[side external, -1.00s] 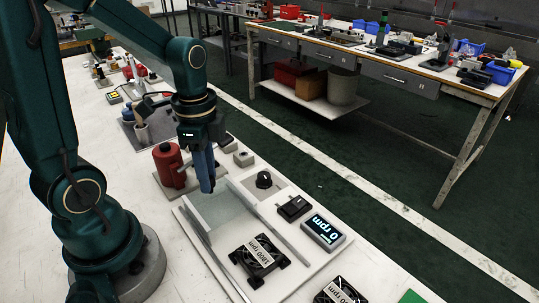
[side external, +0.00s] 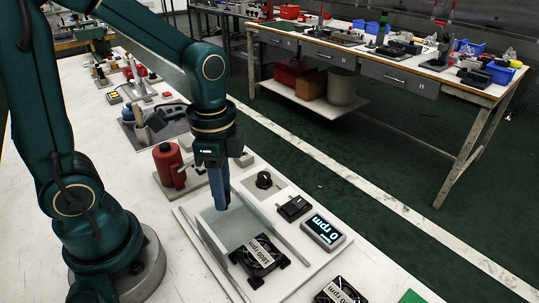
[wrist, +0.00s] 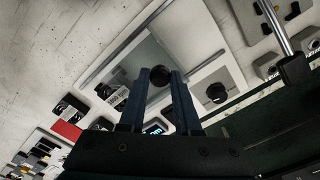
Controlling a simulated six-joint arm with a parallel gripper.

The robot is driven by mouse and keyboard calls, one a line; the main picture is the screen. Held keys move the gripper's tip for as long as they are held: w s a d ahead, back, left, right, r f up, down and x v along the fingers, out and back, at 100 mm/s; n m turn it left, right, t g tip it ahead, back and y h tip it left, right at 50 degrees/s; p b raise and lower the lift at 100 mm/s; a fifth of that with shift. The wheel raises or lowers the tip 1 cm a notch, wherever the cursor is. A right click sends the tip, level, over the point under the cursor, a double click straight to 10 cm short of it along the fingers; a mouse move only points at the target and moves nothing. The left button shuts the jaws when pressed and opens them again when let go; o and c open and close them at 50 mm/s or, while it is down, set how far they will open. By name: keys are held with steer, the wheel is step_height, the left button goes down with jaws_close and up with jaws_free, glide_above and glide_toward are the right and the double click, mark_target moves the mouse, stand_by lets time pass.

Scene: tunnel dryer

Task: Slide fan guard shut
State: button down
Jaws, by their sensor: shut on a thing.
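The fan guard (side external: 238,224) is a pale translucent panel lying between two rails (side external: 274,228) on a white base plate. Its front edge is close to the black fan (side external: 262,254) labelled 1800 rpm; I cannot tell whether it overlaps the fan. My gripper (side external: 222,207) points down at the guard's rear part. In the wrist view, my gripper's two blue fingers (wrist: 160,80) are closed around a dark round knob (wrist: 160,75) on the guard (wrist: 150,55). The fan also shows in the wrist view (wrist: 107,91).
A display (side external: 324,231) reads 0 rpm, right of the rail. A black dial (side external: 264,180) and a dark switch block (side external: 294,207) stand beside it. A red cylinder (side external: 168,164) stands behind the guard. A second fan (side external: 333,293) lies at the front.

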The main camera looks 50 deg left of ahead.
mark_target(250, 235)
steer(key=d, duration=0.7)
steer(key=shift+w+d, duration=0.1)
steer(key=shift+d, duration=0.3)
steer(key=c, duration=0.6)
jaws_free()
steer(key=shift+r, duration=0.1)
steer(key=shift+r, duration=2.45)
steer(key=shift+a, duration=0.1)
